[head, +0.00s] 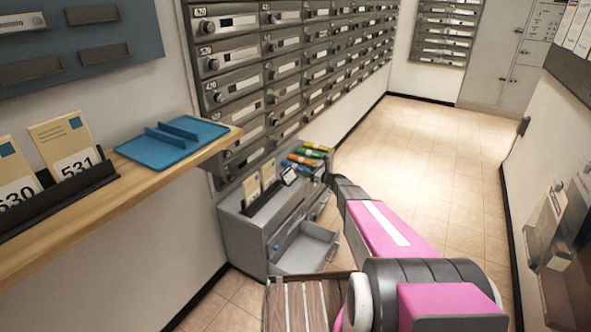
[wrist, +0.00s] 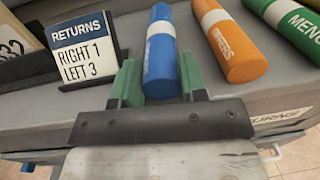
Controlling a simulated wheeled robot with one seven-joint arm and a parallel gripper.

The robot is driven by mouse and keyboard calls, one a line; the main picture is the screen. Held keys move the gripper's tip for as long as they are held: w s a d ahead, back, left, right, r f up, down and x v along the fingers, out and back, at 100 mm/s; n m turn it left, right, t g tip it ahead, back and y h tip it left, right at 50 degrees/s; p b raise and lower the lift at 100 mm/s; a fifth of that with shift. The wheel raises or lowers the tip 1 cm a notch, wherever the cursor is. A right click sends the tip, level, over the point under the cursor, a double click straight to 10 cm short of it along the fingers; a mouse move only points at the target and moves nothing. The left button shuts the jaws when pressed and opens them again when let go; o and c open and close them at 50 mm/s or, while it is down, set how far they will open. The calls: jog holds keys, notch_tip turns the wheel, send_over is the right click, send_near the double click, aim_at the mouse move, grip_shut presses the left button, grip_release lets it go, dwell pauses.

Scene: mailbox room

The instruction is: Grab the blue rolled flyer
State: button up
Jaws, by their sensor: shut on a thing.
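The blue rolled flyer (wrist: 161,58) has a white band and lies on the grey cabinet top in the wrist view. My gripper (wrist: 158,82) has its two green fingers on either side of the flyer's near end, shut on it.
An orange roll (wrist: 230,40) and a green roll (wrist: 295,22) lie to the flyer's right. A RETURNS sign (wrist: 84,50) stands close on its left. The grey cabinet (head: 245,238) has an open drawer (head: 308,250) below. A wooden shelf (head: 130,185) is at left.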

jog(key=shift+r, duration=0.15)
jog(key=shift+r, duration=1.75)
jog(key=v, duration=0.8)
jog(key=s+a+r, duration=0.2)
jog(key=s+r, duration=2.3)
jog(key=s, duration=0.3)
jog(key=shift+a+r, duration=0.25)
